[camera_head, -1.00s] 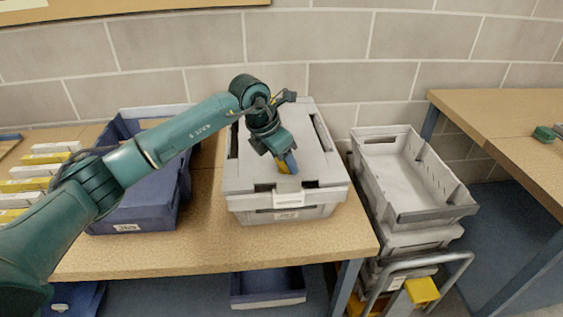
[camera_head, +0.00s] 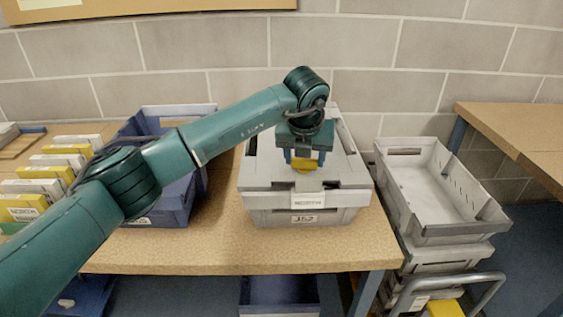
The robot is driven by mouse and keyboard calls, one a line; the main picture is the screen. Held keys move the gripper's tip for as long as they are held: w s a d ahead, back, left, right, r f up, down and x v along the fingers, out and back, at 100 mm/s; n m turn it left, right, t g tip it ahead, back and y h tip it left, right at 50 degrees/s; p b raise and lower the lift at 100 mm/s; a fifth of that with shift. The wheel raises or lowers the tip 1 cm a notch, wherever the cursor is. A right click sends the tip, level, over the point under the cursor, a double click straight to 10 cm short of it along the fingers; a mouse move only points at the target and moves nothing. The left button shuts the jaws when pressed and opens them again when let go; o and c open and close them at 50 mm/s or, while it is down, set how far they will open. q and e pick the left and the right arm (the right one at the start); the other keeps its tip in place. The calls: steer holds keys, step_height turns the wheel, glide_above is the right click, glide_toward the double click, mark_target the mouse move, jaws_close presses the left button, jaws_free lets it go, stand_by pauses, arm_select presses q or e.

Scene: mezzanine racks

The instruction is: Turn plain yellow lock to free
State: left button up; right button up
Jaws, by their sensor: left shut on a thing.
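The wrist hides part of the lid behind the lock. Whether the lock stands at free cannot be read from here. My right gripper is not in view.
A blue crate (camera_head: 158,216) stands left of the grey crate, with several yellow and white boxes (camera_head: 42,188) further left. An open grey tray (camera_head: 428,175) sits on a stack at the right. The table's front strip (camera_head: 230,255) is clear.

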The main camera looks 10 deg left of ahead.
arm_select(q)
steer(key=shift+d+n+y+b, duration=0.15)
steer(key=shift+n+y+b, duration=0.3)
steer(key=shift+n, duration=0.75)
steer(key=o, duration=1.4)
steer(key=shift+r, duration=0.1)
steer(key=b+v, duration=0.1)
steer(key=v, duration=1.2)
